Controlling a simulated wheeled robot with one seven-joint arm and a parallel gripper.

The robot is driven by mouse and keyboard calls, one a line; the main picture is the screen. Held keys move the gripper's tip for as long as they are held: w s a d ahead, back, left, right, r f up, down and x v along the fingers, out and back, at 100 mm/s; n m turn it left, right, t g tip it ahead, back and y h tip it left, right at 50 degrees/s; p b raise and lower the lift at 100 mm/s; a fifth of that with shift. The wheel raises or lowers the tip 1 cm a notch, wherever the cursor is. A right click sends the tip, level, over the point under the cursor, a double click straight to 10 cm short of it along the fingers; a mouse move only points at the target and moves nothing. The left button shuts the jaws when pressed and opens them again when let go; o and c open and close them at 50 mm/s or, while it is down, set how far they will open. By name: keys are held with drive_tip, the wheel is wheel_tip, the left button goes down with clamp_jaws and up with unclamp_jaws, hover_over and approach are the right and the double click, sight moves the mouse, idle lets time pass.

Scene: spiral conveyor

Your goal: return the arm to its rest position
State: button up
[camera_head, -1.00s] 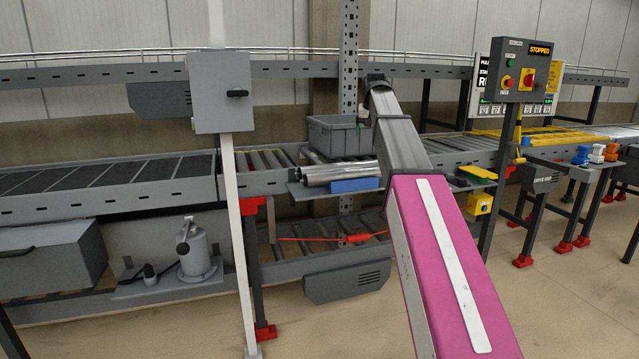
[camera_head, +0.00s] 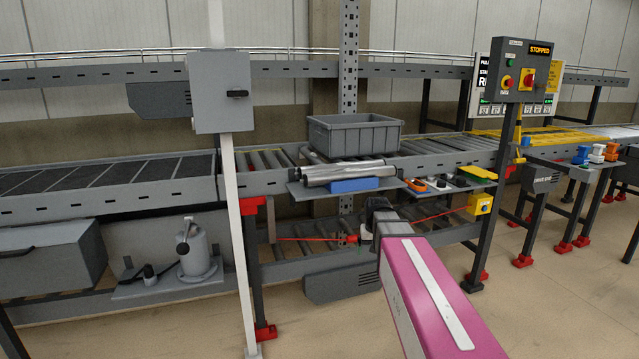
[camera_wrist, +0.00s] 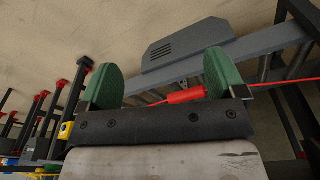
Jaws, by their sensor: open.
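My gripper (camera_wrist: 160,85) shows in the wrist view with its two green fingers wide apart and nothing between them that it holds. Behind the fingers are a red cylinder on a red cord (camera_wrist: 186,96) and a grey motor housing (camera_wrist: 188,44), both apart from the fingers as far as I can tell. In the head view my pink arm reaches up from the bottom right and ends in front of the lower conveyor.
A grey crate (camera_head: 353,137) sits on the roller conveyor. A shelf (camera_head: 300,190) in front holds metal rollers (camera_head: 343,172) and a blue block (camera_head: 354,185). A control panel (camera_head: 517,72) reads STOPPED. A grey box on a white post (camera_head: 219,92) stands left. Floor is clear at lower right.

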drive_tip(key=s+f+g, duration=0.1)
drive_tip(key=s+f, duration=1.3)
drive_tip(key=s, duration=0.2)
drive_tip(key=shift+s, duration=0.2)
